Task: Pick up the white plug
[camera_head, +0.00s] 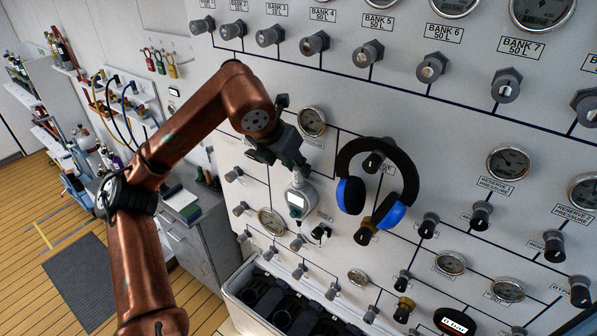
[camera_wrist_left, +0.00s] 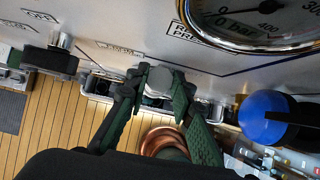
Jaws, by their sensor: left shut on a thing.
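My left gripper (camera_head: 291,160) is in front of the panel, below a round gauge (camera_head: 311,121). In the left wrist view its two dark green fingers (camera_wrist_left: 160,88) are closed on a pale, rounded piece, which appears to be the white plug (camera_wrist_left: 159,79); the fingers cover much of it. In the head view a pale round device with a small lit display (camera_head: 298,202) shows just below the fingertips. I cannot tell whether it is joined to the held piece. My right gripper is not in view.
A headset with blue ear pads (camera_head: 398,211) hangs on the panel right of my gripper. Knobs and gauges surround it. A pale bin with dark items (camera_head: 231,291) stands below. A grey cabinet (camera_head: 190,240) is at left, with open wooden floor (camera_head: 30,215) beyond.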

